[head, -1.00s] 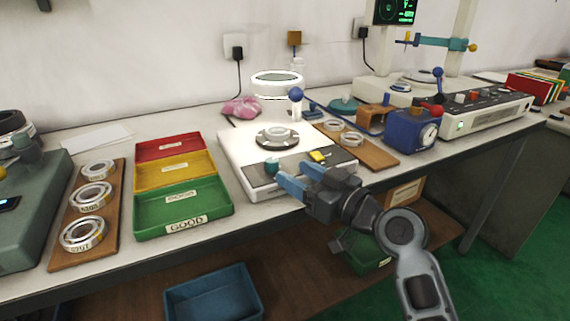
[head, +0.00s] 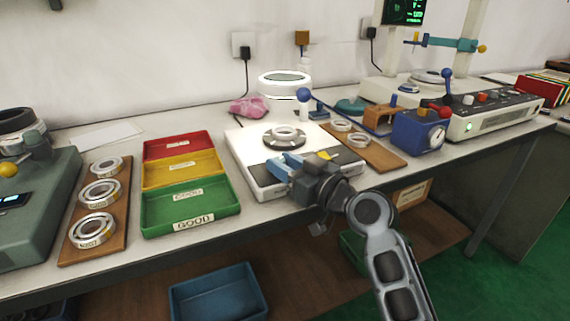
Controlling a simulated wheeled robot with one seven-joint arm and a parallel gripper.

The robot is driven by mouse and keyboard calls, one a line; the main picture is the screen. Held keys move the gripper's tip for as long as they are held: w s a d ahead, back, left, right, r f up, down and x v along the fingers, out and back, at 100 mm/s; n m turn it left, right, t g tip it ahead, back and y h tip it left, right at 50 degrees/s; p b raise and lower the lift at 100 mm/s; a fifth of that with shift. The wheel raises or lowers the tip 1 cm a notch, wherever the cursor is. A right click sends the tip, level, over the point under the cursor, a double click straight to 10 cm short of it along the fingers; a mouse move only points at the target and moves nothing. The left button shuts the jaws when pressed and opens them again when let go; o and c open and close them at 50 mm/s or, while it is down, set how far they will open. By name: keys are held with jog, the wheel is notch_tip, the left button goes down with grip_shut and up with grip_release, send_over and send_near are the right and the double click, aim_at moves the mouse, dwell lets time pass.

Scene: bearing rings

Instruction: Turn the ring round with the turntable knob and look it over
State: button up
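A metal bearing ring (head: 285,131) lies flat on the dark round plate of the white turntable unit (head: 243,150). The teal turntable knob on the unit's front panel, seen earlier, is now hidden by or between my fingers. My gripper (head: 279,164), with blue fingers, is over the left part of that panel, in front of the ring. The fingers are small and overlap the knob's place, so I cannot tell whether they are closed on it. A yellow button (head: 323,155) is just right of the fingers.
Red, yellow and green trays (head: 190,222) stand left of the turntable, the green one labelled GOOD. Wooden boards with rings lie at left (head: 122,215) and right (head: 377,158). A lit magnifier (head: 285,77) with a blue ball-ended handle (head: 304,94) stands behind the turntable.

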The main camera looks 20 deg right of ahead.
grip_shut()
